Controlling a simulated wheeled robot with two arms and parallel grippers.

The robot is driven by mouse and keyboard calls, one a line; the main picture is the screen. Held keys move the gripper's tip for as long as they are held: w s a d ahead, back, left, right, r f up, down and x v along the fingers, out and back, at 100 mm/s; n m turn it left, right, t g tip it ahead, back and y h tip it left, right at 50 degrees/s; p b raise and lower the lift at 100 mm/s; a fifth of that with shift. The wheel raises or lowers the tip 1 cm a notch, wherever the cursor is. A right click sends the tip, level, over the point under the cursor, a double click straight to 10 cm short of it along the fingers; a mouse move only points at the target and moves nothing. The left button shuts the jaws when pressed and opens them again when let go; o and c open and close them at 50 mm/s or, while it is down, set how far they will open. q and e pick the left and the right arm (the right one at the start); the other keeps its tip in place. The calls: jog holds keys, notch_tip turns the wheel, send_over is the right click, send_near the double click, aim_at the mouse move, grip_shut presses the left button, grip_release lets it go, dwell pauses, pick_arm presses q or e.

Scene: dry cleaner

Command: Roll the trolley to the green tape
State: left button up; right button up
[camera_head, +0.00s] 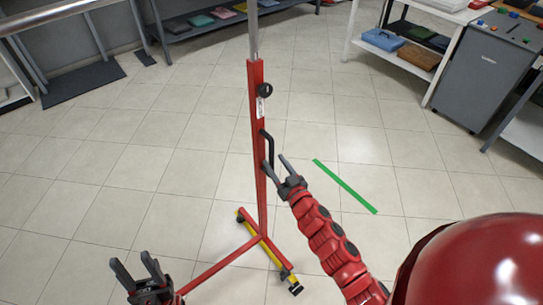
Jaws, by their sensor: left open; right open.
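The trolley is a red upright post (256,120) with a metal pole on top, a black knob and a black side handle (270,150). Its low base (262,250) has red and yellow bars on small casters and stands on the floor. The green tape (345,186) is a straight diagonal strip on the floor, to the right of the base and apart from it. My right gripper (273,163) is open, at the lower end of the handle; I cannot tell whether it touches. My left gripper (138,270) is open and empty at the lower left, near the base's red bar.
A low shelf (205,28) with folded clothes stands at the back. A white shelf unit (400,50) and a grey cabinet (485,75) stand at the right. A dark mat (82,83) lies at the left. The tiled floor between is clear.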

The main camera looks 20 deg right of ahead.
aim_at(272, 159)
jog(key=shift+w+a, duration=0.15)
jog(key=shift+w, duration=0.7)
jog(key=shift+w+a, duration=0.15)
jog(key=shift+w, duration=0.65)
jog(key=shift+c, duration=0.2)
grip_shut()
